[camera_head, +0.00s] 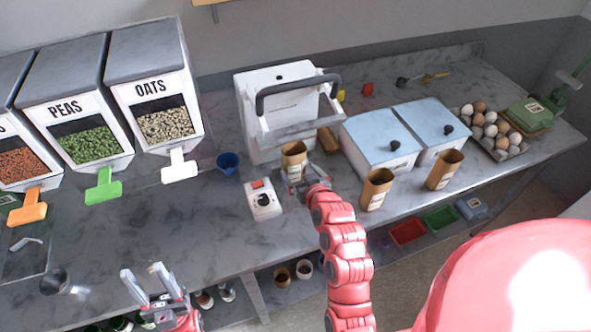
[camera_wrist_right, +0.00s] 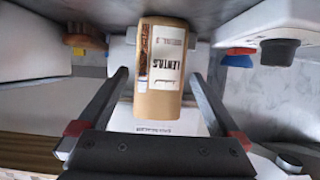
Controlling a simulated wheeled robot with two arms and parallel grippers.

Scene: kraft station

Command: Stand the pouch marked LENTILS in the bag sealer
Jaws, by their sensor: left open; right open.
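The kraft pouch marked LENTILS (camera_wrist_right: 165,75) stands between the fingers of my right gripper (camera_wrist_right: 158,85) in the right wrist view, where its label is upside down. The fingers are open, with a gap on each side of it. In the head view the pouch (camera_head: 293,158) is upright at the front of the white bag sealer (camera_head: 250,120), below its front bar; its exact seating there is unclear. The sealer's dark handle (camera_head: 290,85) is up. My right gripper (camera_head: 306,187) is just in front of the pouch. My left gripper (camera_head: 152,285) is open and empty at lower left.
Two more kraft pouches (camera_head: 376,188) (camera_head: 445,169) stand at the right front edge. Light-blue-lidded boxes (camera_head: 380,140) are right. The left counter has free room.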

